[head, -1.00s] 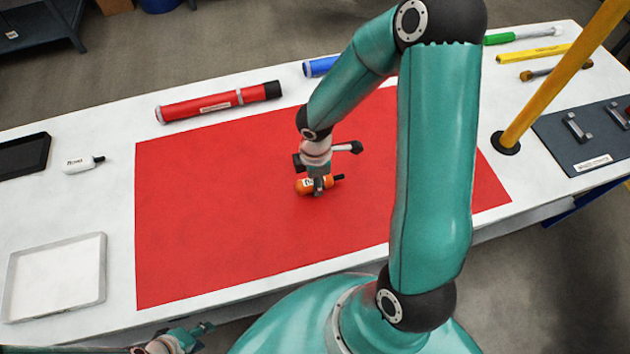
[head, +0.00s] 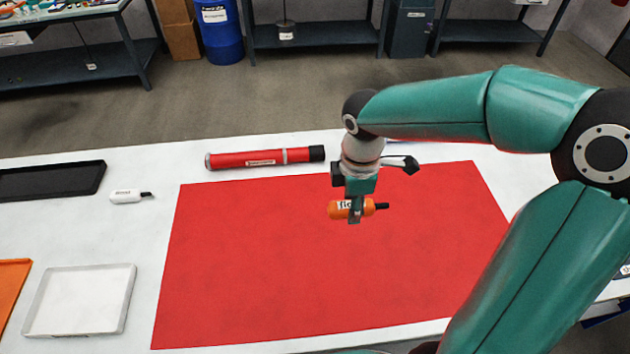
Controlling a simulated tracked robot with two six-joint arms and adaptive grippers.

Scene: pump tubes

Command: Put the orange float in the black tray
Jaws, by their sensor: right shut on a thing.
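The orange float (head: 337,210), a small bottle shape with a black tip and a white label, is in my right gripper (head: 355,214). The gripper is shut on its middle and points down. The float lies level over the red mat; it looks lifted, but the exact height is hard to tell. The black tray (head: 60,181) lies at the far left of the white table, cut by the picture's left edge, and the part in view is empty. My left gripper is not in view.
A white float (head: 126,197) lies just right of the black tray. A white tray (head: 80,301) and an orange tray (head: 12,290) are at the front left. A red tube (head: 265,158) lies behind the red mat (head: 290,270). The mat is otherwise clear.

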